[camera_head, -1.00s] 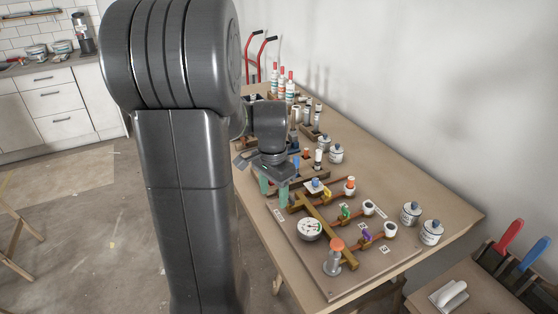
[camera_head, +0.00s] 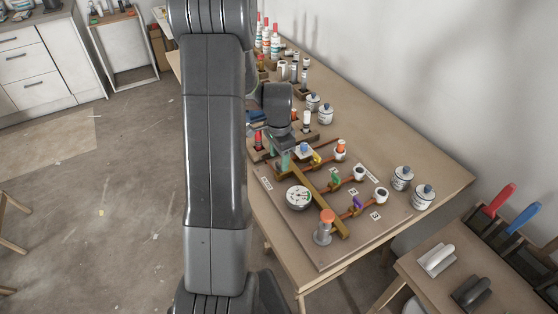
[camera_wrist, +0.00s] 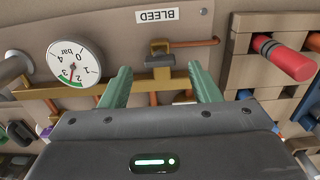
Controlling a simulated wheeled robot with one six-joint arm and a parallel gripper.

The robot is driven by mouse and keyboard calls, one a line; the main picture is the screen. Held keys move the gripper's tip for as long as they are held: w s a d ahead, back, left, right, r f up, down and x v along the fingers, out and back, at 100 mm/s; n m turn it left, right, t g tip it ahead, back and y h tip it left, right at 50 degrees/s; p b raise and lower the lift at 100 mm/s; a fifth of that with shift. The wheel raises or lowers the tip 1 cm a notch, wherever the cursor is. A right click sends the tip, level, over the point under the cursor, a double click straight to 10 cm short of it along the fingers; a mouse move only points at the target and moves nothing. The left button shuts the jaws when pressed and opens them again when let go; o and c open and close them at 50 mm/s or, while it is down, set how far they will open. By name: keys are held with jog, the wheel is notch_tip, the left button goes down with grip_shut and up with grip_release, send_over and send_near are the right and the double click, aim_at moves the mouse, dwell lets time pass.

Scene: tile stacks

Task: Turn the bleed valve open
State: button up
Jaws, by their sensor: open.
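The bleed valve (camera_wrist: 159,54) shows in the wrist view as a brass body with a dark grey handle, just below the white BLEED label (camera_wrist: 170,15), which reads upside down. A copper pipe runs right from it. My gripper (camera_wrist: 162,88) is open, its two green fingers apart, with the valve between and just beyond their tips in this view. I see no contact. In the head view my gripper (camera_head: 285,160) is over the far left part of the pipe board (camera_head: 385,228); I cannot make out the bleed valve there.
A pressure gauge (camera_head: 299,197) and an orange-topped post (camera_head: 325,226) stand on the board. Green (camera_head: 336,181) and purple (camera_head: 357,203) levers are to the right. A wooden rack with a red-handled tool (camera_wrist: 284,60) is close right of the fingers in the wrist view.

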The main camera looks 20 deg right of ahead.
aim_at(279, 167)
jog(key=shift+f, duration=1.35)
jog(key=c, duration=1)
